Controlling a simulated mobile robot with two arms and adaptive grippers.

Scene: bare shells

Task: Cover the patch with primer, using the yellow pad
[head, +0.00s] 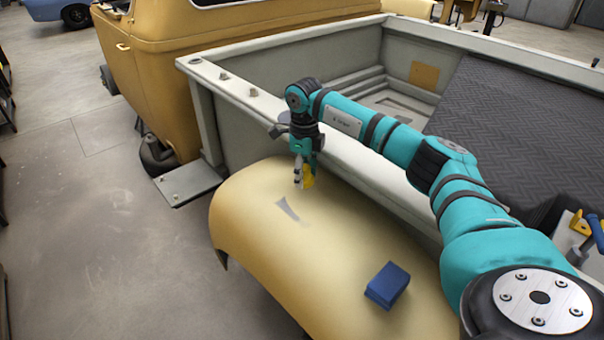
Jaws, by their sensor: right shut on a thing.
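My right gripper (301,176) points down over the cream-yellow fender (270,265). It is shut on the yellow pad (309,180), which is partly hidden by the fingers. The pad is at or just above the fender's upper surface; I cannot tell whether it touches. The patch (287,209) is a small, irregular grey area on the fender, just below and left of the gripper in the picture. My left gripper is not in view.
A blue block (388,285) lies on the fender nearer to me. The grey truck bed wall (250,92) rises behind the fender. A dark ribbed mat (520,130) covers part of the bed. The yellow cab (160,60) stands beyond. Open floor lies left.

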